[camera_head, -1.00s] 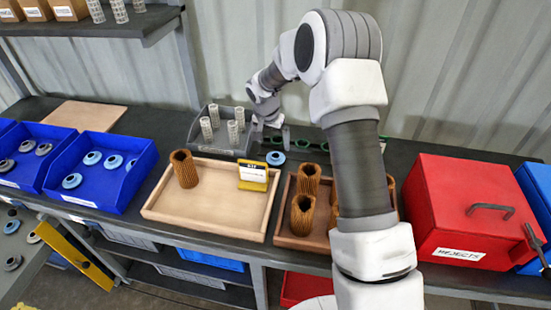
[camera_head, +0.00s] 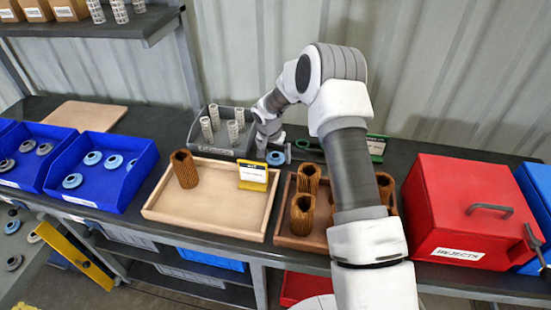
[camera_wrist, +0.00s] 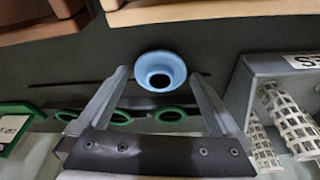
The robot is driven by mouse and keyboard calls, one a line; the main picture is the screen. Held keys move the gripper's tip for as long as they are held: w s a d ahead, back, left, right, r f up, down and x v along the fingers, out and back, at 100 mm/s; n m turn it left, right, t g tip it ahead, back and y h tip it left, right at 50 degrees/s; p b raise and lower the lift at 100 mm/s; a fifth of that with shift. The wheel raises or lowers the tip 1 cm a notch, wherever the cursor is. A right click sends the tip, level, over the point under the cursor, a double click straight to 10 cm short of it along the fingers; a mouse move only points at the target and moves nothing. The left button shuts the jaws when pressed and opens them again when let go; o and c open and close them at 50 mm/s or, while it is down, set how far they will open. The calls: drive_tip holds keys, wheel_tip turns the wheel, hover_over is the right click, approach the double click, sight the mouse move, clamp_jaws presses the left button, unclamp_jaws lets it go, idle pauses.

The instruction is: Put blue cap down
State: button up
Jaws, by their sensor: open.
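The blue cap (camera_head: 276,158) sits on the dark bench top, between the grey bin and the right wooden tray. In the wrist view the blue cap (camera_wrist: 160,72) shows as a light blue flanged ring with a dark centre. My gripper (camera_head: 275,150) is open at the cap. In the wrist view its two fingertips (camera_wrist: 160,76) stand on either side of the cap, with gaps between finger and cap. I cannot tell how far down the fingers reach beside it.
A grey bin (camera_head: 243,146) with white mesh cores stands close at left. The left wooden tray (camera_head: 205,222) holds one brown pleated filter (camera_head: 184,169) and a yellow sign (camera_head: 254,176). A red box (camera_head: 455,190) stands right.

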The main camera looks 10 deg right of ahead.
drive_tip(key=c, duration=1.3)
